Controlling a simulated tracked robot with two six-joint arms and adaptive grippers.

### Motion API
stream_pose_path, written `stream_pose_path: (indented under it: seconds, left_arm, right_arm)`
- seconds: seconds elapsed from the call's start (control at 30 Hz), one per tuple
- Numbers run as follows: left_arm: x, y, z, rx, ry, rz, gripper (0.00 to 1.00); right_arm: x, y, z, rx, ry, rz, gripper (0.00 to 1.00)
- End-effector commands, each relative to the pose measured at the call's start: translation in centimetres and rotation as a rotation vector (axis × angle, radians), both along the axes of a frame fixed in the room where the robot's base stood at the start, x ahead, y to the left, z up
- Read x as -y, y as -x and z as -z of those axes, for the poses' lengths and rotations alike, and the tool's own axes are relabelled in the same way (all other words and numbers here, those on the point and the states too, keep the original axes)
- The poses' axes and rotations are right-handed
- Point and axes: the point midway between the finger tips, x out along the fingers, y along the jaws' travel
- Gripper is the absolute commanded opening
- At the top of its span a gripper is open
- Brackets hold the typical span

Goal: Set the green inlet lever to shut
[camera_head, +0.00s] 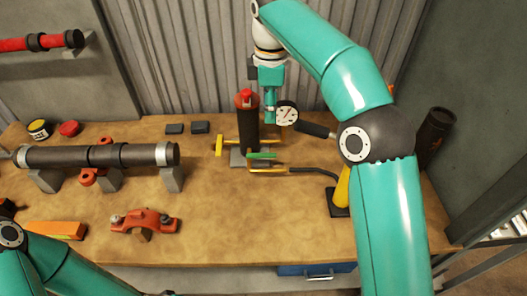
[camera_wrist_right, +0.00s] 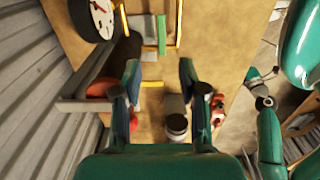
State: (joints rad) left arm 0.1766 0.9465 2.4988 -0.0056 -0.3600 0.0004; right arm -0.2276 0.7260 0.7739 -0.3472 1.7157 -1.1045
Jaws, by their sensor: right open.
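The green inlet lever (camera_head: 262,155) sits low on the front of the riser, beside the foot of the dark upright pipe (camera_head: 248,132). In the right wrist view the green lever (camera_wrist_right: 161,35) lies beyond my fingertips, between yellow rods. My right gripper (camera_head: 270,112) points down behind the lever, between the pipe and the pressure gauge (camera_head: 287,113). Its two fingers (camera_wrist_right: 159,75) are apart with nothing between them, and it looks clear of the lever. My left arm shows at the lower left, but its gripper is out of the picture.
A yellow handle (camera_head: 219,145) sticks out left of the riser, and a yellow bar (camera_head: 268,170) runs below the green lever. A dark pipe on blocks (camera_head: 98,156) and a red clamp (camera_head: 144,221) lie at left. The bench front (camera_head: 230,225) is clear.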

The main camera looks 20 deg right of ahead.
Motion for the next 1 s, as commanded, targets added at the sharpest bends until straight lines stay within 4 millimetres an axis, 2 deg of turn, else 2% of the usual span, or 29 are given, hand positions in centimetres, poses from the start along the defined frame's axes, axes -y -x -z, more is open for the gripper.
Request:
stream_pose_path:
  seconds: [0.03, 0.17, 0.4, 0.6, 0.8, 1.0]
  left_arm:
    - [0.0, 0.0, 0.8, 0.000, 0.000, 0.000, 0.00]
    - [0.0, 0.0, 1.8, 0.000, 0.000, 0.000, 0.00]
    - [0.0, 0.0, 2.5, 0.000, 0.000, 0.000, 0.00]
    - [0.0, 0.0, 2.6, 0.000, 0.000, 0.000, 0.00]
    - [0.0, 0.0, 2.7, 0.000, 0.000, 0.000, 0.00]
    - [0.0, 0.0, 2.7, 0.000, 0.000, 0.000, 0.00]
  right_arm:
    - [0.1, 0.1, 1.4, -0.004, 0.001, 0.001, 0.42]
    - [0.1, 0.1, 4.1, -0.004, -0.001, 0.003, 0.42]
    - [0.1, 0.2, 9.1, -0.005, -0.002, 0.004, 0.42]
    - [0.1, 0.1, 12.4, -0.003, -0.003, 0.004, 0.42]
    - [0.1, 0.1, 14.1, -0.001, -0.003, 0.006, 0.42]
    - [0.1, 0.1, 14.4, 0.000, -0.003, 0.006, 0.42]
